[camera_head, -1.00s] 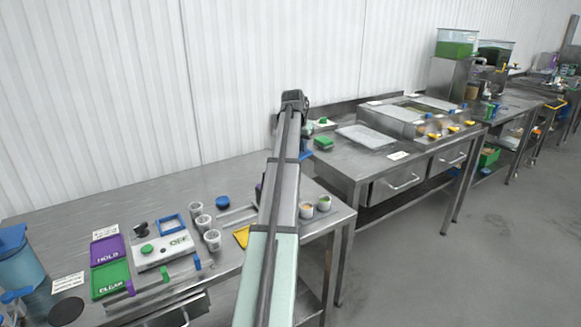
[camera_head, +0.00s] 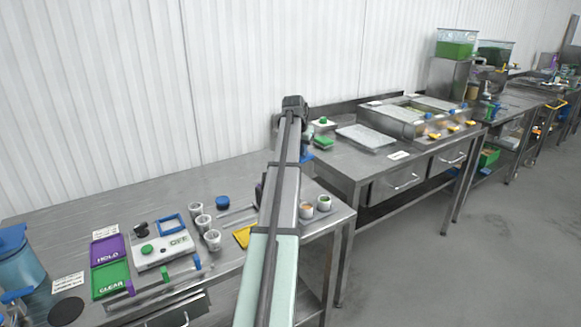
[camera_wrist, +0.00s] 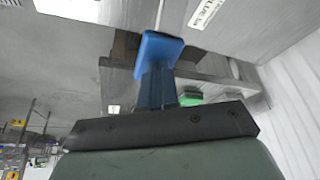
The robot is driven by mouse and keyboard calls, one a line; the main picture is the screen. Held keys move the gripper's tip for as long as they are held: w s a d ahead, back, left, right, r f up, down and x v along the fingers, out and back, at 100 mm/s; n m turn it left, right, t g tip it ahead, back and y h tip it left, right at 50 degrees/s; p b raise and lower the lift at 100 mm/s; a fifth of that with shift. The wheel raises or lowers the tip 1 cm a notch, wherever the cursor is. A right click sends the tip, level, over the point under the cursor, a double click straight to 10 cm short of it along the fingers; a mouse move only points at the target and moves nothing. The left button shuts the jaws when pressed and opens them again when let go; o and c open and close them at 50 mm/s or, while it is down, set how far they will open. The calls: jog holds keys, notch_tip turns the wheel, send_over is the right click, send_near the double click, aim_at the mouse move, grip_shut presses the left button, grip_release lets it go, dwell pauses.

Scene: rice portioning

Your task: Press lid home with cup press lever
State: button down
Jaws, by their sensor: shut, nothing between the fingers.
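My gripper (camera_wrist: 156,86) shows in the wrist view as dark blue fingers, closed together, below a bright blue block (camera_wrist: 160,48). A thin pale rod runs up from that block. I cannot tell whether the block is the press lever's handle or part of the fingertips, or whether they touch. In the head view my arm reaches over the near table toward the second table and mostly hides the gripper; a small blue part shows beside it. Two filled cups (camera_head: 306,211) (camera_head: 324,203) stand at the near table's right end. No press or lidded cup can be made out clearly.
The near table (camera_head: 120,208) holds a scale (camera_head: 163,250), several white cups, a blue round piece (camera_head: 222,202), and purple and green mats. The second table (camera_head: 345,170) bears a grey tray (camera_head: 366,136) and a green-topped item (camera_head: 323,142). A white wall stands behind.

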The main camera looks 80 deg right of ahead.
jog(key=shift+s+f, duration=0.1)
jog(key=shift+f, duration=1.25)
dwell(1.4)
jog(key=shift+r, duration=2.65)
jog(key=shift+w, duration=0.25)
